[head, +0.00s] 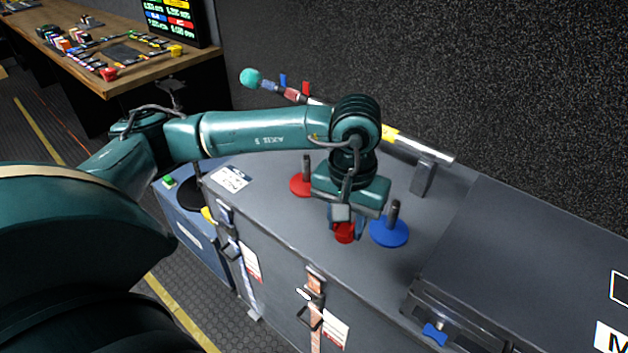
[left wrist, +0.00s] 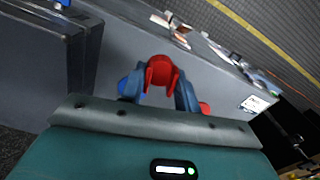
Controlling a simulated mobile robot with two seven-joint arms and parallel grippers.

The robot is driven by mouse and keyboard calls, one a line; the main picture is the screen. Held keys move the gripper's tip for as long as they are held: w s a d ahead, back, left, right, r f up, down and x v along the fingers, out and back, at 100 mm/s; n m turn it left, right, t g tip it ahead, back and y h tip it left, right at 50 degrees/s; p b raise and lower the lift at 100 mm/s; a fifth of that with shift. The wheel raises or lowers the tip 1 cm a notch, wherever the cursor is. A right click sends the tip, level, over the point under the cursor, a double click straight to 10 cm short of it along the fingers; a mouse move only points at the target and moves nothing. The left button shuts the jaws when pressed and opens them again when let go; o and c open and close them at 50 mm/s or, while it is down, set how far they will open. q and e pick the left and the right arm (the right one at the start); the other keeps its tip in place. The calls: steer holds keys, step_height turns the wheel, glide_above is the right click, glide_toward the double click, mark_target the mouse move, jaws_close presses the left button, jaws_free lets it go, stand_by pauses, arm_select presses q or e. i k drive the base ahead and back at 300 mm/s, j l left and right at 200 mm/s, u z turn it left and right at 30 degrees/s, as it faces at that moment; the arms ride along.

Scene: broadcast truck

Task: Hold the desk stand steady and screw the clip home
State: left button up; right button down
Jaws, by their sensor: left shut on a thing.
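My left gripper (head: 345,220) points down over the grey case top and is shut on a small red piece (head: 344,233), which looks like the clip. In the left wrist view the red clip (left wrist: 161,73) sits between the two blue-grey fingers. A blue desk stand (head: 389,232) with a dark upright post stands just right of the gripper. A red desk stand (head: 302,185) with a similar post stands behind and left of it. The clip appears apart from both posts. My right gripper is in neither view.
A long pole with a teal foam ball (head: 250,77) lies along the back wall, by a grey block (head: 424,178). A raised dark case (head: 530,255) bounds the right side. A cluttered wooden bench (head: 140,75) stands far left. The case top's front middle is clear.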

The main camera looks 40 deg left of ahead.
mark_target(300, 184)
steer(key=j+z, duration=0.1)
steer(key=j, duration=0.4)
steer(key=k+j+z, duration=0.1)
steer(key=j, duration=0.45)
steer(key=j+z, duration=0.1)
steer(key=j, duration=0.4)
steer(key=k+j+z, duration=0.1)
steer(key=j, duration=0.4)
steer(key=k+j+z, duration=0.15)
steer(key=j, duration=0.35)
steer(key=i+j, duration=0.4)
steer(key=j+u, duration=0.05)
steer(key=j, duration=0.05)
